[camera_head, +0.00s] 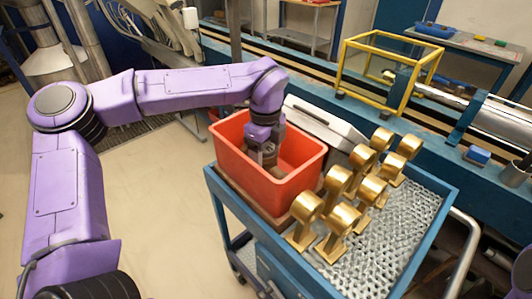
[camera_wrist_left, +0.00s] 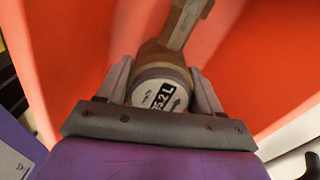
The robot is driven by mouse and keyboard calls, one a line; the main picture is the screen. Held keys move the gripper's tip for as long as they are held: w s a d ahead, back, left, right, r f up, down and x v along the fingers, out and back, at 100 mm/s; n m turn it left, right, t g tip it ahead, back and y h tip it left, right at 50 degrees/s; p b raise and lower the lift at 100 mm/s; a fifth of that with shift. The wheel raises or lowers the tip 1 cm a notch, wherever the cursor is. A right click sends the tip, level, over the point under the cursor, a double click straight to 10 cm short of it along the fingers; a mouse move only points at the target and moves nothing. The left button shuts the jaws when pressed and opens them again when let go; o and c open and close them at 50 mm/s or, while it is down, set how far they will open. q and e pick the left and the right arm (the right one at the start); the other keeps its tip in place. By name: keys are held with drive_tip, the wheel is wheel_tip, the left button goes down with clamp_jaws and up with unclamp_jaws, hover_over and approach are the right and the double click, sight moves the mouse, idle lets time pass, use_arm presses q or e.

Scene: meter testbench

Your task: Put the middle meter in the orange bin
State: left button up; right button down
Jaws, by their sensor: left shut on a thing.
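The orange bin (camera_head: 238,164) stands on the left part of the blue cart. My left gripper (camera_head: 265,156) reaches down inside it. In the left wrist view my left gripper (camera_wrist_left: 163,95) is shut on a meter (camera_wrist_left: 160,93), which has a round dial face and a brass-brown body. The orange walls (camera_wrist_left: 265,60) surround it there. Whether the meter touches the bin floor is hard to tell. Several brass meters stand on brackets on the cart, such as one at the near end (camera_head: 307,208). My right gripper is not in view.
The blue cart (camera_head: 425,182) has a patterned metal top with a free strip at its right. A light grey case (camera_head: 322,120) lies behind the bin. A yellow frame (camera_head: 385,68) stands on the blue bench behind.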

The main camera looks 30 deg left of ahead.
use_arm(q)
drive_tip(key=o, duration=1.7)
drive_tip(key=shift+f, duration=0.1)
drive_tip(key=shift+c, duration=0.2)
drive_tip(key=shift+s, duration=0.1)
wheel_tip(320, 180, up, 12)
drive_tip(key=shift+r, duration=0.2)
